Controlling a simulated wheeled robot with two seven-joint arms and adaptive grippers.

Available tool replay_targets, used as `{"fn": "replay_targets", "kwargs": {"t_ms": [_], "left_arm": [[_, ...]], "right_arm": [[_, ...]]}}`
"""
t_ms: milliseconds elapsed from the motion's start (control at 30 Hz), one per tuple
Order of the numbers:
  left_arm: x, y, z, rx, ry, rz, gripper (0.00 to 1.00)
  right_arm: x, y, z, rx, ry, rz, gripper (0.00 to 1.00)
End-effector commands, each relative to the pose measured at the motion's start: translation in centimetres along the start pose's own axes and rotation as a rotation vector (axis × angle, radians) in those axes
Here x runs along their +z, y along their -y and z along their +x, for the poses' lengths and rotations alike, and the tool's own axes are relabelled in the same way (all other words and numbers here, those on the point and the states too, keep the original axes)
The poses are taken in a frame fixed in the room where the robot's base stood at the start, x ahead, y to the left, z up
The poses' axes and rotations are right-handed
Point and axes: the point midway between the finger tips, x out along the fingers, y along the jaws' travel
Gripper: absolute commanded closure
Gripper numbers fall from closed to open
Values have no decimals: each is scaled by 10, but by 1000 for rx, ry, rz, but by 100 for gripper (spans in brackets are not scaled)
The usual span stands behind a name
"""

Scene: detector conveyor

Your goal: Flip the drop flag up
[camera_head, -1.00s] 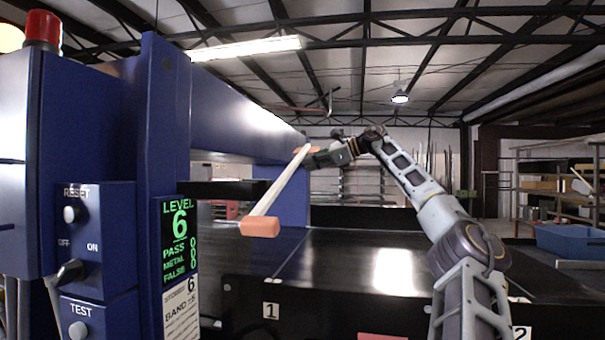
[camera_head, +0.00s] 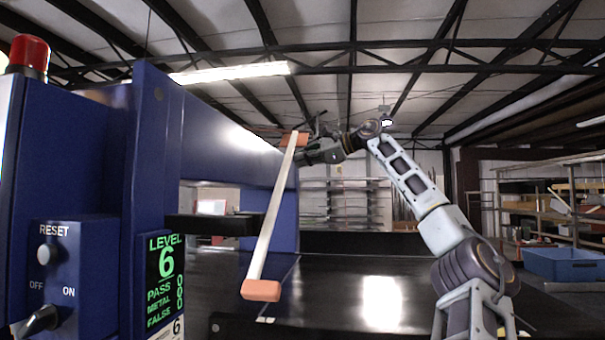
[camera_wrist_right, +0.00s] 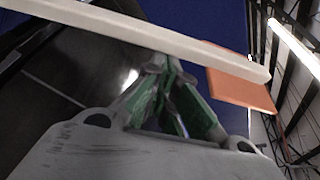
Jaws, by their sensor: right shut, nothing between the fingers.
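The drop flag is a long cream bar (camera_head: 273,215) with an orange block at its near lower end (camera_head: 261,290) and an orange piece at its far upper end (camera_head: 294,139). It stands steeply tilted in front of the blue detector frame. My right gripper (camera_head: 303,158) is shut and empty, close beside the bar's upper part. In the right wrist view, the shut green fingers (camera_wrist_right: 163,70) point at the cream bar (camera_wrist_right: 150,38), which crosses above their tips; I cannot tell whether they touch. An orange plate (camera_wrist_right: 240,85) shows there beside the bar. My left gripper is out of view.
The blue detector housing (camera_head: 150,130) with its LEVEL display (camera_head: 165,275) and RESET panel (camera_head: 55,265) fills the left. A black arm (camera_head: 213,224) juts from it behind the bar. The dark conveyor belt (camera_head: 340,285) is clear. A blue bin (camera_head: 566,264) stands at the right.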

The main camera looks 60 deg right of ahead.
Motion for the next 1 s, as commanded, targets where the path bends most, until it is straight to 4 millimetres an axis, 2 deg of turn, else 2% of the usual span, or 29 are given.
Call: {"fn": "replay_targets", "kwargs": {"t_ms": [33,200,500,700,1000], "left_arm": [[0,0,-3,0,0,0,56],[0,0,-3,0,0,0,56],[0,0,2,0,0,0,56],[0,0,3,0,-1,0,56],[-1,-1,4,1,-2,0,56]], "right_arm": [[16,2,-6,-16,1,-46,100],[56,0,-20,-68,1,-194,100],[109,-13,-39,-137,1,-392,100],[126,-19,-44,-159,0,-455,100],[133,-21,-47,-167,3,-476,100]]}}
